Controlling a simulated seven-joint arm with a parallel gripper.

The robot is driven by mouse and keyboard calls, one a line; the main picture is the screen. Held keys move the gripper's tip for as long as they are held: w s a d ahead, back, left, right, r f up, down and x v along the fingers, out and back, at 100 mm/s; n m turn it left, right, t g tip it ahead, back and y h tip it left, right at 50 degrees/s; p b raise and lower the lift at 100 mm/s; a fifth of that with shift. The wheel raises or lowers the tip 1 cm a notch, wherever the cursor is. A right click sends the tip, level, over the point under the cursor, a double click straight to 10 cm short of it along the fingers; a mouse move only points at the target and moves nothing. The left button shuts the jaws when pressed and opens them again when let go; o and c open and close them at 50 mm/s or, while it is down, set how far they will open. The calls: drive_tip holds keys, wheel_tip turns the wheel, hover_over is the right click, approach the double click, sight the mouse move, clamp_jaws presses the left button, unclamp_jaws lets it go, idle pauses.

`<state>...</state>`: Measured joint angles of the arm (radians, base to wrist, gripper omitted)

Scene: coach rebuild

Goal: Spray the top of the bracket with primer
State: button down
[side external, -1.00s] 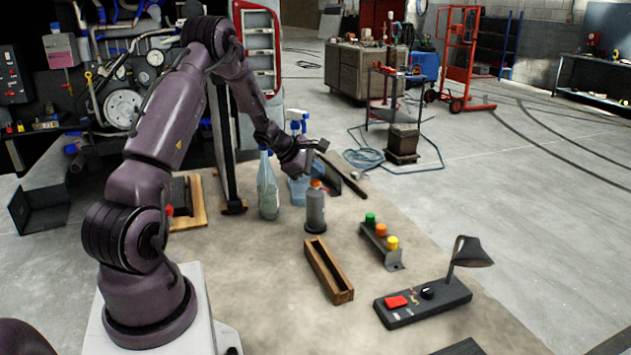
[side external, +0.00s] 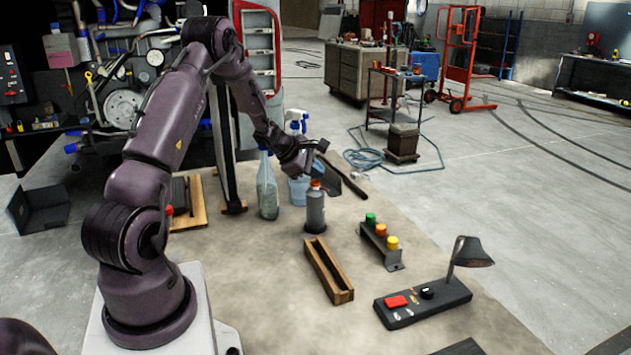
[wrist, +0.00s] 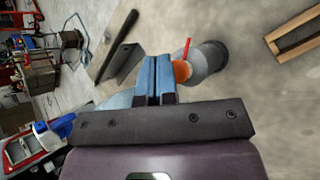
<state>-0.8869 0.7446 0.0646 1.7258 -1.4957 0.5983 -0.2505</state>
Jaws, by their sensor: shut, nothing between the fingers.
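A grey spray can (side external: 315,212) with an orange top stands upright on the bench. In the wrist view the can (wrist: 212,55) shows a thin red straw at its orange top, just right of my fingers. My gripper (side external: 322,146) is above the can in the side view, and its blue fingertips (wrist: 157,62) are together with nothing between them. I cannot tell whether they touch the orange top. I cannot tell for certain which piece is the task's bracket.
A clear bottle (side external: 267,188) and blue-topped spray bottles (side external: 298,125) stand left of and behind the can. A dark angled bar (side external: 343,176) lies behind it. A wooden trough (side external: 328,270) and a black switch box (side external: 422,301) with a lamp are in front. Bare bench lies between them.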

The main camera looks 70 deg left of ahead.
sight(315, 182)
idle(0.3)
drive_tip(key=shift+f, duration=0.45)
drive_tip(key=shift+r, duration=0.45)
drive_tip(key=shift+r, duration=3.05)
idle(0.3)
